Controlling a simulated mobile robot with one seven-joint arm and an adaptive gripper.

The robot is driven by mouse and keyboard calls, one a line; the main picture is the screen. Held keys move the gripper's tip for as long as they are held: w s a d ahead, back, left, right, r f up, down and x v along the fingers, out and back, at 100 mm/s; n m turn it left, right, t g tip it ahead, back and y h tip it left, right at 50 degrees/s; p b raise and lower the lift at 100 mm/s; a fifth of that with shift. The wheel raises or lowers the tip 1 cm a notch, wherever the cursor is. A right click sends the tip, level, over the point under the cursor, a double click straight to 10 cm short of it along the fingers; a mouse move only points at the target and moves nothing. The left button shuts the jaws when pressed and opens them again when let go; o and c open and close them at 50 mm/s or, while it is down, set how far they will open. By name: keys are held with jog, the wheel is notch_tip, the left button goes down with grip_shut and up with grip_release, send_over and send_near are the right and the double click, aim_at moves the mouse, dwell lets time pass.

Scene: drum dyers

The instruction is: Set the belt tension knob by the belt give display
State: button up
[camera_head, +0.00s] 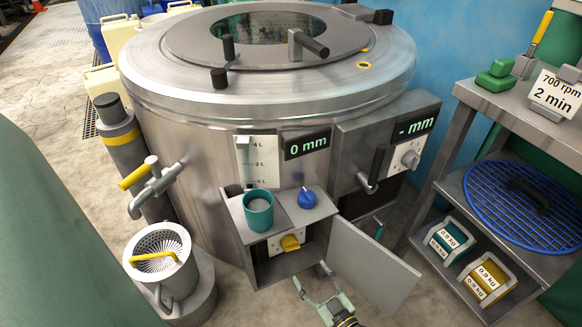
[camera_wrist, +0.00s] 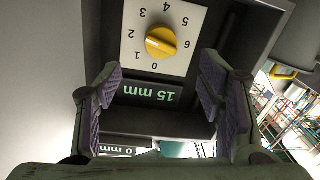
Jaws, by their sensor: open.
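A yellow knob (camera_wrist: 162,42) sits on a white dial plate marked 0 to 6 inside an open cabinet. The wrist view is upside down; the white pointer mark seems to lie between 1 and 2. A display beside the dial (camera_wrist: 150,92) reads 15 mm. In the head view the yellow knob (camera_head: 290,243) shows under the cabinet top, which hides that display. My gripper (camera_head: 312,275) is open in front of the cabinet. In the wrist view its fingers (camera_wrist: 160,86) are spread on either side of the knob, apart from it, with nothing between them.
The cabinet door (camera_head: 372,265) stands open to the right. A green cup (camera_head: 258,212) and a blue knob (camera_head: 306,198) sit on the cabinet top. Displays on the drum read 0 mm (camera_head: 306,144) and "- mm" (camera_head: 415,127). A shelf (camera_head: 465,190) stands at right.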

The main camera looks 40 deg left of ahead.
aim_at(293, 247)
jog(key=x, duration=1.1)
jog(key=shift+p, duration=0.3)
jog(key=shift+d, duration=0.1)
jog(key=c, duration=1.1)
jog(key=shift+c, duration=0.2)
